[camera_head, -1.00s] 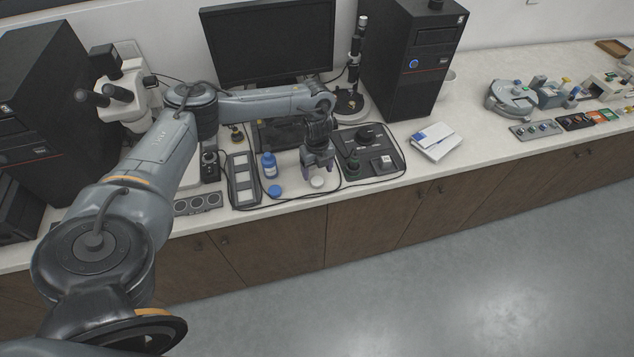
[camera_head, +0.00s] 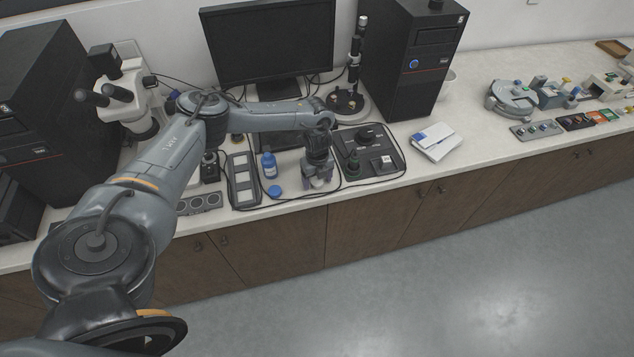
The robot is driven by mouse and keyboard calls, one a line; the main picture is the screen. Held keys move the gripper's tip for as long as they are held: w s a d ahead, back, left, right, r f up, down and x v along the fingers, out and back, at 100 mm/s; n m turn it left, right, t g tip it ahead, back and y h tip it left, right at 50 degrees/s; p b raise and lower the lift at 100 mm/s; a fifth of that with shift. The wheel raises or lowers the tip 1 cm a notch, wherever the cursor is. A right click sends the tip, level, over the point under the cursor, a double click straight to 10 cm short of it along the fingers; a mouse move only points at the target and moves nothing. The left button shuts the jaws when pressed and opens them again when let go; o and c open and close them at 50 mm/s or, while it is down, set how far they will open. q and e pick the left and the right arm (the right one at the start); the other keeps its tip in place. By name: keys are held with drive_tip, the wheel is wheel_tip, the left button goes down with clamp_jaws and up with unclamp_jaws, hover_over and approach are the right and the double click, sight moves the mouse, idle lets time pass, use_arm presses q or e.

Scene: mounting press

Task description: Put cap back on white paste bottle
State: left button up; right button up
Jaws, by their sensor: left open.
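A small white round piece (camera_head: 318,182) is on the counter near its front edge, mostly hidden by my left gripper (camera_head: 317,185). It is too small to tell whether it is the cap or the white paste bottle. My left gripper is open and points down, its fingers low around or just over the white piece. A blue bottle (camera_head: 270,166) with a pale label stands upright to the left of the gripper. A flat blue round piece (camera_head: 275,191), cap-like, lies in front of that bottle. My right gripper does not show.
A grey framed tray (camera_head: 243,181) lies left of the blue bottle. A dark panel (camera_head: 382,158) with knobs is just right of the gripper. A monitor (camera_head: 268,42) and a computer tower (camera_head: 411,60) stand behind.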

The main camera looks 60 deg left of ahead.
sight(319, 183)
use_arm(q)
drive_tip(key=shift+c, duration=0.4)
drive_tip(key=c, duration=1)
drive_tip(key=shift+r, duration=0.1)
drive_tip(key=shift+r, duration=0.45)
drive_tip(key=r, duration=0.1)
drive_tip(key=d+r, duration=0.1)
drive_tip(key=r, duration=0.1)
drive_tip(key=shift+r, duration=0.3)
drive_tip(key=shift+s+d+r+p, duration=0.2)
drive_tip(key=shift+d+r+p, duration=0.15)
drive_tip(key=shift+d+r, duration=1.05)
drive_tip(key=shift+s+d+r+p, duration=0.15)
drive_tip(key=shift+d+r+p, duration=0.4)
drive_tip(key=shift+d, duration=1.6)
drive_tip(key=shift+s+d+r+p, duration=0.2)
drive_tip(key=shift+d+r, duration=1)
drive_tip(key=shift+d, duration=0.55)
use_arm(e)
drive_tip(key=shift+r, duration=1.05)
